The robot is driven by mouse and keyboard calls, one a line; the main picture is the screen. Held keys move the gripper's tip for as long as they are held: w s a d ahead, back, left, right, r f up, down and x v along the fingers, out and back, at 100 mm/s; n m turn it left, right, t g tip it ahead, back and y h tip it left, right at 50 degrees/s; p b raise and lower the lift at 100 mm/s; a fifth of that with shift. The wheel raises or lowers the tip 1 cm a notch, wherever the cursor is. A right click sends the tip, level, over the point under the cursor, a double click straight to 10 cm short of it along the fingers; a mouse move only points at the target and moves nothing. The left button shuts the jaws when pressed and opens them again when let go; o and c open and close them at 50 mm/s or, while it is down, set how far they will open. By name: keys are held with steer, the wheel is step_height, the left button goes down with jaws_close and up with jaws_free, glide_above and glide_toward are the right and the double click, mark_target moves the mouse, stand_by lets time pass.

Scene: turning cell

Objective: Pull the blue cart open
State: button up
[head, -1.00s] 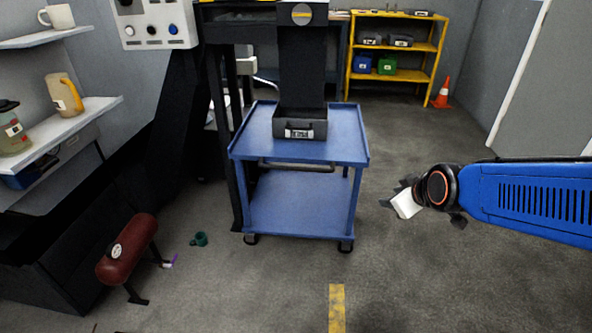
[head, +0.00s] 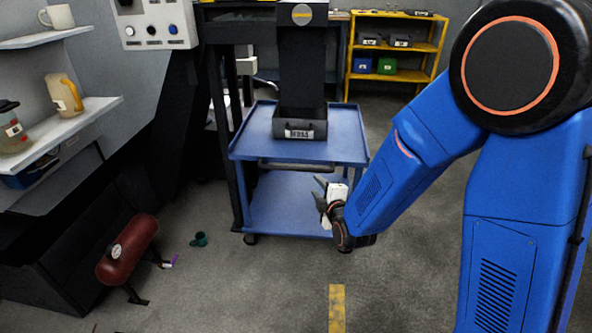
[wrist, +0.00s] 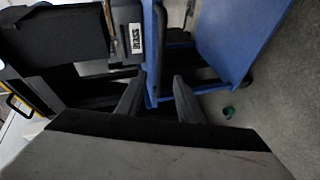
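The blue cart (head: 282,207) stands on the floor in the middle of the head view, with a top tray and a lower shelf. A dark bar handle (head: 297,167) runs along its near side under the top. A dark bin with a white label (head: 300,126) sits on the top tray. My gripper (head: 318,192) is in front of the cart's right half, below the handle level in the picture. In the wrist view its two dark fingers (wrist: 155,96) are spread apart with nothing between them. The cart (wrist: 235,45) and handle lie beyond them, turned sideways.
A yellow shelf rack (head: 398,46) stands at the back. A red tank (head: 128,250) and a green cup (head: 200,239) are on the floor at left. White shelves (head: 60,130) hang on the left. The floor in front of the cart is clear.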

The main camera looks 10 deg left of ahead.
mark_target(297, 170)
steer(key=shift+n+t+y, duration=0.3)
steer(key=shift+n+t, duration=0.1)
steer(key=shift+n, duration=0.4)
steer(key=x, duration=0.6)
steer(key=a+f+x, duration=0.1)
steer(key=x, duration=0.5)
steer(key=s+a+x, duration=0.1)
steer(key=x, duration=0.5)
steer(key=shift+w+f, duration=0.1)
steer(key=shift+f, duration=0.15)
jaws_close()
